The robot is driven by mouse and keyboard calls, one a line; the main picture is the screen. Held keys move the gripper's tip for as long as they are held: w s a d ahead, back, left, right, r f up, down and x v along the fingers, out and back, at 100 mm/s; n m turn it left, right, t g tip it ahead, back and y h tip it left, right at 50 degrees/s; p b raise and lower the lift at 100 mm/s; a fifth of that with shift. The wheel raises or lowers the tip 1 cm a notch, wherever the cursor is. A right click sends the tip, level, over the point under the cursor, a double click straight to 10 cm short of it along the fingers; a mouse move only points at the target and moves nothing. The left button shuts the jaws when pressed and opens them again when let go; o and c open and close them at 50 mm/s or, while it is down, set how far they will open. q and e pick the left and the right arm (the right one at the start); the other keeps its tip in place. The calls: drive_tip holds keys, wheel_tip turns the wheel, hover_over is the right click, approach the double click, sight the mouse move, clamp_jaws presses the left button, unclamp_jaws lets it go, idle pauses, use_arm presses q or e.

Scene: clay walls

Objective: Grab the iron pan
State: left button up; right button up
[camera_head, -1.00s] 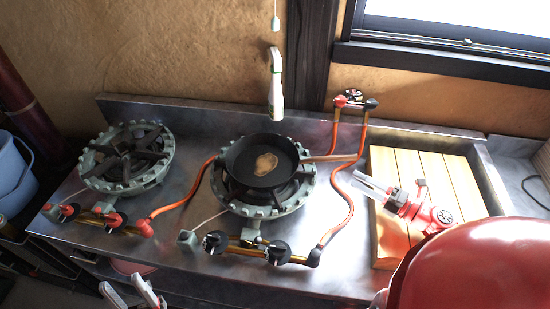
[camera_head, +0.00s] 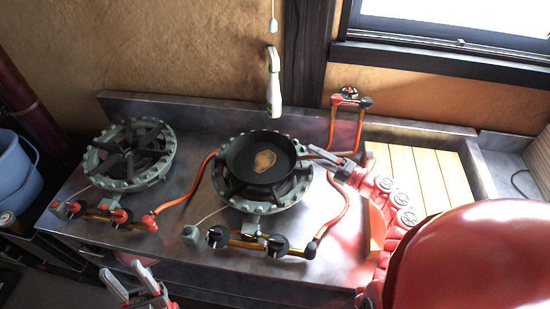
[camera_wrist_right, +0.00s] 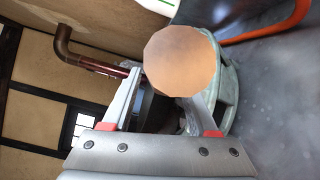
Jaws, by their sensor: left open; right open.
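The black iron pan (camera_head: 240,160) sits on the right-hand burner, with a tan patch on its inside bottom. Its wooden handle (camera_head: 318,154) points right. My right gripper (camera_head: 337,169) is open at the handle's outer end. In the right wrist view, the handle's round end (camera_wrist_right: 180,62) shows large between the spread fingers of my right gripper (camera_wrist_right: 168,95) and hides part of what lies behind. I cannot tell whether either finger touches it. My left gripper (camera_head: 124,272) is open and empty, low in front of the counter.
Another burner (camera_head: 130,155) stands empty on the left. A slatted wooden board (camera_head: 420,175) is on the right.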

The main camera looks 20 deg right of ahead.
clamp_jaws()
idle(1.4)
